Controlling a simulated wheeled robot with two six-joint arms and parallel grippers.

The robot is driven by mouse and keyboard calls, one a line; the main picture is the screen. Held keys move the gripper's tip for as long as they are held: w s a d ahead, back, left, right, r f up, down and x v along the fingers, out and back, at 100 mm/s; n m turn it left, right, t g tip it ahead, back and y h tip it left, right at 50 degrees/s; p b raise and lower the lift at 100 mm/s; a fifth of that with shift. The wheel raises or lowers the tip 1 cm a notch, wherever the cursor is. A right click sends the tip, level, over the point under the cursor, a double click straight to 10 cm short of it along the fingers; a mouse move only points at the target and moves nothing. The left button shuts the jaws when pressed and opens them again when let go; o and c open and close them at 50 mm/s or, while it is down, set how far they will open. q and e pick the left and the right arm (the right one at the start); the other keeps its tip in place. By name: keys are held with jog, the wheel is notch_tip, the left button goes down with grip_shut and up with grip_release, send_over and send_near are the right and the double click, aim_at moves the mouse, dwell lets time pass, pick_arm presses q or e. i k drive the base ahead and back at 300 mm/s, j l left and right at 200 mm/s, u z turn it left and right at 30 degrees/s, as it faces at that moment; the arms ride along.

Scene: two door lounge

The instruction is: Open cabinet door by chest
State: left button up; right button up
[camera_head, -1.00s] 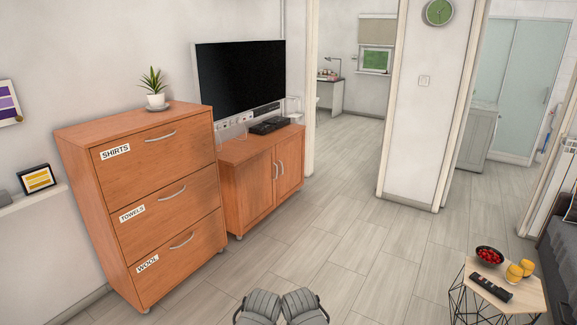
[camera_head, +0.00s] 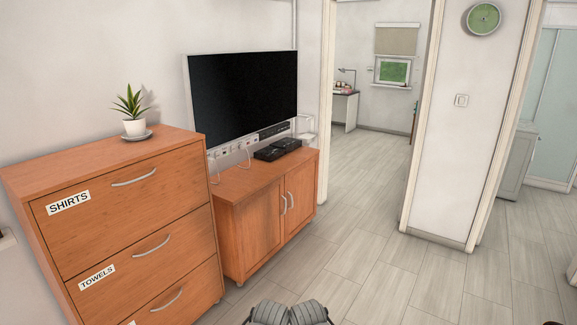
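The wooden chest of drawers (camera_head: 120,225) stands at the left, with drawers labelled SHIRTS and TOWELS and a third label partly cut off. Right beside it is a low wooden cabinet (camera_head: 232,232) with two doors, both closed. The left door (camera_head: 264,224) and the right door (camera_head: 301,198) have upright silver handles (camera_head: 288,203) close together at the middle seam. Grey parts of my own body show at the bottom edge, well short of the cabinet. I cannot make out either gripper's fingers.
A potted plant (camera_head: 133,110) stands on the chest. Light plank floor (camera_head: 375,265) in front and to the right is clear. A doorway opens behind, beside a white wall section (camera_head: 460,130).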

aim_at(258, 219)
jog(key=i, duration=3.9)
jog(key=i+z, duration=0.1)
jog(key=z, duration=0.35)
